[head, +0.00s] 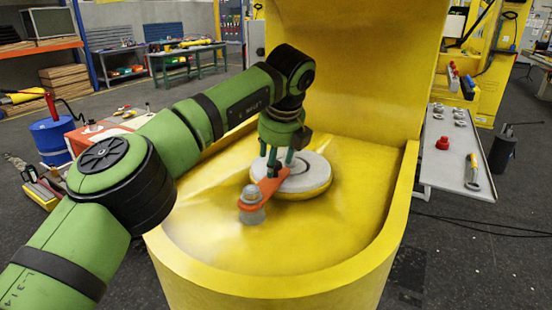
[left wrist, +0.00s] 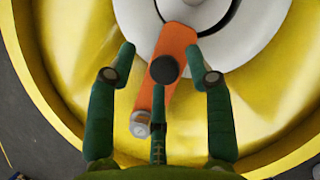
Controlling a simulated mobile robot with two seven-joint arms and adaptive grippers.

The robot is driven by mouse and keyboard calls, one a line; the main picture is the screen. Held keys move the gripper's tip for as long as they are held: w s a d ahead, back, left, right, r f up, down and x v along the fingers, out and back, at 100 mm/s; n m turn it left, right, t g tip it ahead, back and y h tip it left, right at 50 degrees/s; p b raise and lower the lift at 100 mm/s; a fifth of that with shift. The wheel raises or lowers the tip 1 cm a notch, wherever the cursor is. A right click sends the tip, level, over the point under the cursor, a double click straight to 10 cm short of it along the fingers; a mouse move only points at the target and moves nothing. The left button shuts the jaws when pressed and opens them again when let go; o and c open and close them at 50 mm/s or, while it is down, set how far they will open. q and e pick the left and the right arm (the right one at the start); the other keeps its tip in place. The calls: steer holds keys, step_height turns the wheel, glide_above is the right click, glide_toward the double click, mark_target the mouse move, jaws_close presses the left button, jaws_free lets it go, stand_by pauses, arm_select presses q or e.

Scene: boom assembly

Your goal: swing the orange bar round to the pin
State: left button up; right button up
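The orange bar (head: 268,187) lies over the edge of the round white disc (head: 316,172), which has a yellow rim. The bar's near end overlaps a grey metal pin (head: 252,195); I cannot tell whether it is seated on it. My left gripper (head: 277,168) points down over the bar near the disc. In the left wrist view the bar (left wrist: 175,48) passes between the spread fingers of the left gripper (left wrist: 160,52), with a gap at the left finger. A dark round piece covers part of the bar there. My right gripper is not in view.
The disc sits in a yellow housing (head: 400,205) with a raised curved rim and a tall back wall. A grey side table (head: 450,170) on the right holds a red part (head: 443,143) and several small metal parts. Workbenches stand far back left.

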mark_target(279, 184)
arm_select(q)
steer(key=shift+f, duration=0.1)
steer(key=v, duration=0.7)
steer(key=shift+r, duration=0.3)
